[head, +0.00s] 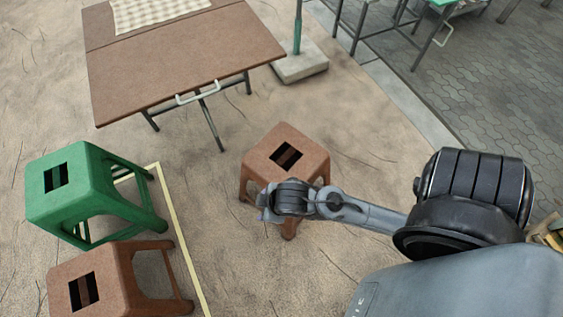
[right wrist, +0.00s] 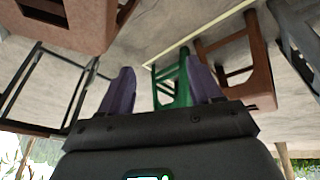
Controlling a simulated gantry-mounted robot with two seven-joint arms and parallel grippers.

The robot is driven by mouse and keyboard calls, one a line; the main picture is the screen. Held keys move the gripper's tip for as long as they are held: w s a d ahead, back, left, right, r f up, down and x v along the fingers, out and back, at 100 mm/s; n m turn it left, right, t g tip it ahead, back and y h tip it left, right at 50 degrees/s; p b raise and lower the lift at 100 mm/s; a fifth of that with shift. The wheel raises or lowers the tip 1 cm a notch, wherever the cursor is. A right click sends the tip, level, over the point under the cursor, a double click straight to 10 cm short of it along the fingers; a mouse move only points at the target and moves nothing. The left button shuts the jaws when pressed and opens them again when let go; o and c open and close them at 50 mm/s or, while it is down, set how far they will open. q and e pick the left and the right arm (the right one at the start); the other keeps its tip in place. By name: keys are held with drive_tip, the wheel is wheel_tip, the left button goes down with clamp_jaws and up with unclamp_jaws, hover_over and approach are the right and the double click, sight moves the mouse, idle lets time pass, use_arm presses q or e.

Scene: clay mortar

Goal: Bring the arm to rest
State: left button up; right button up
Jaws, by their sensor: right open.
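My right arm comes in from the right in the head view, bent at a dark, rounded joint, with its forearm reaching left. The end of the arm, with my right gripper (head: 264,203), is in front of a brown stool, overlapping it in the picture. In the right wrist view, the two purple fingers of the right gripper (right wrist: 160,76) stand wide apart with nothing between them. A green stool shows in the distance beyond the fingers. My left arm and gripper are not in view.
A brown folding table (head: 190,65) with a checkered cloth (head: 155,10) stands at the back left. Brown stools (head: 290,150) (head: 85,285) and a green stool (head: 85,180) stand on the sandy ground. A green pole's concrete base (head: 300,65) is behind. Open ground lies between the stools.

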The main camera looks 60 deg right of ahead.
drive_tip(key=s+m, duration=0.1)
drive_tip(key=s+r+m, duration=0.1)
drive_tip(key=s, duration=0.1)
drive_tip(key=s+d+g, duration=0.1)
drive_tip(key=shift+s+d+r+m, duration=0.1)
drive_tip(key=shift+s+r+m, duration=0.05)
drive_tip(key=shift+r+m, duration=0.25)
wheel_tip(320, 180, up, 56)
drive_tip(key=p, duration=5.6)
wheel_tip(320, 180, down, 75)
drive_tip(key=b, duration=7.5)
drive_tip(key=shift+f, duration=0.15)
